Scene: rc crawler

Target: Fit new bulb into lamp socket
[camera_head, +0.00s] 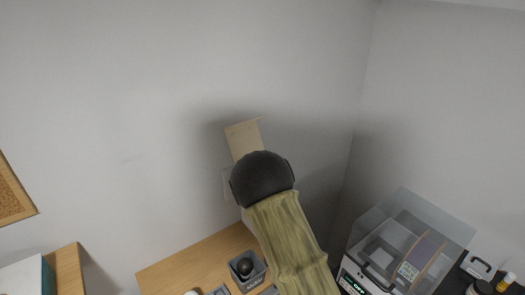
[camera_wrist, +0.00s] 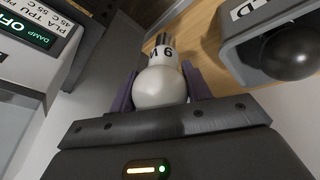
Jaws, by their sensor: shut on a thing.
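In the wrist view my gripper (camera_wrist: 158,88) has its two purple fingers shut on a white round bulb (camera_wrist: 160,87). The gripper and bulb are hidden in the head view by my own arm. I cannot make out the lamp socket in either view. A pale beige panel (camera_head: 242,137) stands against the wall behind my arm; I cannot tell whether it belongs to the lamp.
A grey bin (camera_head: 257,279) holding a dark ball (camera_head: 245,266) sits on the wooden desk (camera_head: 185,266); the bin also shows at right in the wrist view (camera_wrist: 232,50). A clear-lidded machine (camera_head: 405,245) stands right. Its display (camera_wrist: 25,28) is close at upper left.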

